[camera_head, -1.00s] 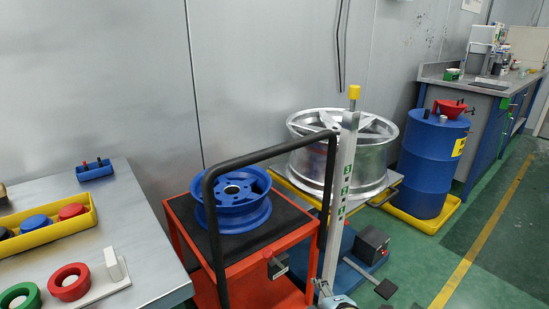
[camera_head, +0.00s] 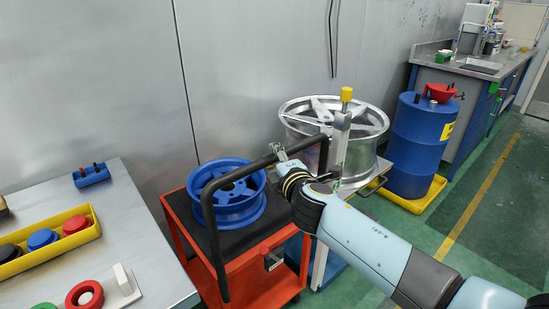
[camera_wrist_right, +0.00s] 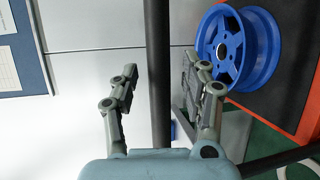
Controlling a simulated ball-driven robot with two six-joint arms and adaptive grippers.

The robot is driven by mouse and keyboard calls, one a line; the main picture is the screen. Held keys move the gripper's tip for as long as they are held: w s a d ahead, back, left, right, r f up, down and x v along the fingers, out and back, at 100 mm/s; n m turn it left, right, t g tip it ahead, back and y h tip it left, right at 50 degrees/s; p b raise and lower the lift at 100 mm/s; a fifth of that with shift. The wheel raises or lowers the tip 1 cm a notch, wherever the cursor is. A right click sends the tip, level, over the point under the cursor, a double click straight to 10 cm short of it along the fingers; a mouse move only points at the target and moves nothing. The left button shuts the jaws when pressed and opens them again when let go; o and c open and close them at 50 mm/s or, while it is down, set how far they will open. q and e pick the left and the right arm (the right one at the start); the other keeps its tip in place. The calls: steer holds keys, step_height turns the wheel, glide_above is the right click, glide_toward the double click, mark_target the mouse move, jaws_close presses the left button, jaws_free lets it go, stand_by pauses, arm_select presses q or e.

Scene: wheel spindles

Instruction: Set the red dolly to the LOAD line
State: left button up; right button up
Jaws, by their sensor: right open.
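The red dolly (camera_head: 250,268) is a red cart with a black top and a black tube handle (camera_head: 240,163). It stands beside the steel table and carries a blue wheel rim (camera_head: 238,208). My right gripper (camera_head: 279,152) is open at the upper bar of the handle. In the right wrist view, the black handle bar (camera_wrist_right: 158,60) runs between the two spread fingers (camera_wrist_right: 160,75); I cannot tell whether they touch it. The blue rim (camera_wrist_right: 238,48) lies right of the fingers there. No marking that reads LOAD is legible. My left gripper is out of view.
A silver wheel (camera_head: 355,157) sits behind a post with a yellow cap (camera_head: 346,94), close right of the dolly. A blue drum (camera_head: 420,140) stands in a yellow tray. The steel table (camera_head: 140,225) borders the left. Green floor with a yellow line (camera_head: 480,200) is open at right.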

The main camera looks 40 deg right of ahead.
steer(key=shift+x, duration=0.95)
steer(key=shift+c, duration=0.4)
jaws_close()
